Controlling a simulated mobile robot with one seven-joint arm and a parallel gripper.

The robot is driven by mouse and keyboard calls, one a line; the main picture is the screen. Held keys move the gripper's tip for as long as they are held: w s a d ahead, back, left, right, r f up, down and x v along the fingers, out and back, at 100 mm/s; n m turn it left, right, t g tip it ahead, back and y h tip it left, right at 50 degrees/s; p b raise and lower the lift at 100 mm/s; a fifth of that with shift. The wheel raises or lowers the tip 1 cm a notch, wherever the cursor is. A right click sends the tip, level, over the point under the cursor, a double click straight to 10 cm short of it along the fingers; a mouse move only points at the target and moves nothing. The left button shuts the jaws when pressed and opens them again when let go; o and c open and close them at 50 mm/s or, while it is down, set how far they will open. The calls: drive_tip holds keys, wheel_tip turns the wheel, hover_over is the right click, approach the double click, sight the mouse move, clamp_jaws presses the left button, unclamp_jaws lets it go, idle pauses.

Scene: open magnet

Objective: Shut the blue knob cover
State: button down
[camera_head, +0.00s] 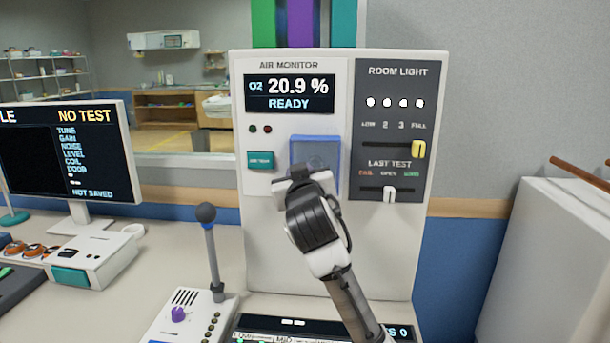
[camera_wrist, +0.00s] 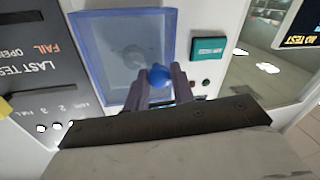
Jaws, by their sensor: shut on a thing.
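The blue knob cover (camera_head: 315,148) is a see-through square on the air monitor's front panel, above my gripper (camera_head: 304,173) in the head view. In the wrist view the cover (camera_wrist: 95,35) shows as a blue-rimmed pane with a grey round knob (camera_wrist: 132,58) dimly visible through it. My gripper (camera_wrist: 162,88) is shut on a small blue ball (camera_wrist: 158,75) at the cover's edge, with one finger on each side. Where the ball joins the cover is hidden, and I cannot tell whether the cover lies flush.
A teal button (camera_head: 260,160) is left of the cover. Yellow (camera_head: 418,149) and white (camera_head: 389,194) sliders are to its right. A ball-topped lever (camera_head: 208,235) rises from a console at the lower left. A monitor (camera_head: 70,150) stands farther left.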

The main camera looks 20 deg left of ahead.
drive_tip(key=shift+a, duration=0.4)
drive_tip(key=c, duration=1.2)
unclamp_jaws()
drive_tip(key=shift+a, duration=0.15)
drive_tip(key=shift+d, duration=0.2)
drive_tip(key=b+v, duration=0.2)
drive_tip(key=v, duration=1.2)
drive_tip(key=shift+b, duration=0.4)
drive_tip(key=shift+w+a, duration=0.1)
